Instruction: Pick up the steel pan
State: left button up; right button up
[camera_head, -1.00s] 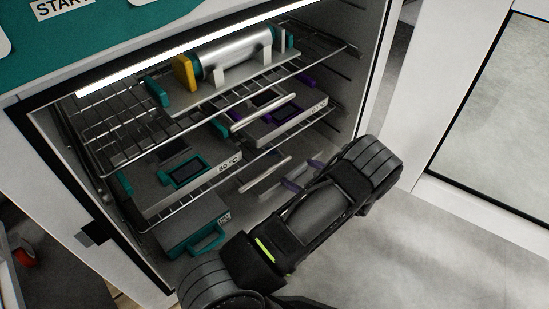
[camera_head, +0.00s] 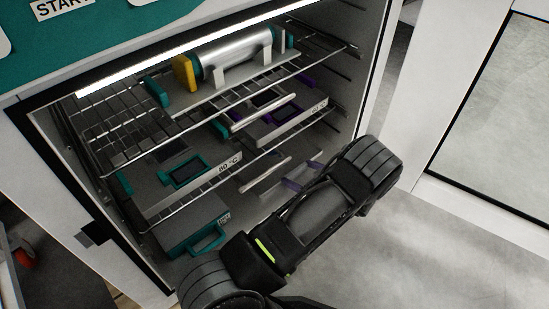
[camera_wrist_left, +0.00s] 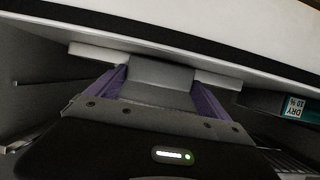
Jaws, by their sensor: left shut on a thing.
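The steel pan (camera_head: 266,184) appears as a plain grey piece low in the open cabinet, below the wire racks. It is mostly hidden by my left arm and the racks. My left gripper (camera_head: 303,172) reaches in from the front, with its purple fingers at the pan's near side. In the left wrist view the fingers (camera_wrist_left: 160,88) stand on either side of a grey metal part of the pan (camera_wrist_left: 160,72), and the gripper is shut on it. A pale edge runs across behind the fingers. My right gripper is not in view.
Wire racks (camera_head: 130,112) lie above, carrying a steel cylinder (camera_head: 235,55) on a stand and labelled trays. A teal-handled box (camera_head: 190,222) stands left of the pan. The cabinet's right wall (camera_head: 372,75) is close to my arm. Open floor (camera_head: 440,250) lies right.

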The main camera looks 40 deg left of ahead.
pick_arm(q)
jog(key=shift+r, duration=0.15)
jog(key=shift+r+p, duration=0.45)
jog(key=shift+r, duration=0.1)
jog(key=shift+d+r+p, duration=0.25)
jog(key=shift+r+p, duration=0.1)
jog(key=shift+r, duration=0.25)
jog(key=shift+d+r+p, duration=0.2)
jog(key=shift+r+p, duration=0.15)
jog(key=shift+r, duration=0.2)
jog(key=d+p, duration=0.1)
jog(key=d, duration=0.4)
jog(key=s+d+p, duration=0.1)
jog(key=d, duration=1.1)
jog(key=shift+s+f+p, duration=0.1)
jog(key=shift+s+p, duration=0.2)
jog(key=shift+p, duration=0.1)
